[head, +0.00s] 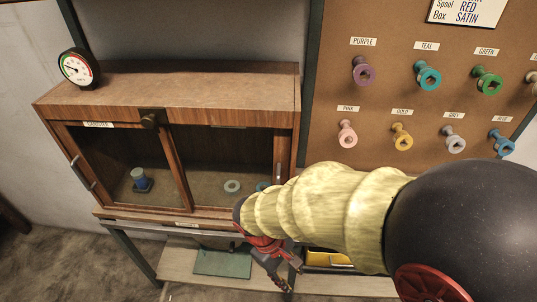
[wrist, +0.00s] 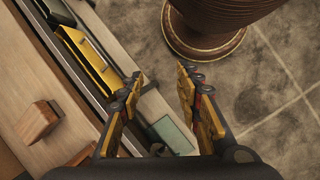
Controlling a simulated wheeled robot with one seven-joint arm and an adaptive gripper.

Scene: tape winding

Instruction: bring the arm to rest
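My arm, in a pale yellow ribbed sleeve, reaches across the lower right of the head view toward the front of the wooden cabinet (head: 180,90). My gripper (head: 277,272) hangs below the cabinet's right end, partly hidden by my arm. In the wrist view my gripper (wrist: 162,78) points down with its two fingers apart and nothing between them. Beyond the fingertips are the floor (wrist: 285,75) and a low shelf edge. A yellow drawer or tray (wrist: 92,60) lies left of the fingers; it also shows in the head view (head: 328,258).
A pegboard (head: 390,65) with several coloured spools stands at right. Inside the cabinet are a blue-and-grey item (head: 141,181) and a grey ring (head: 232,187). A dial gauge (head: 79,67) sits on top. A green mat (head: 222,263) lies below. A round brown base (wrist: 205,38) stands on the floor.

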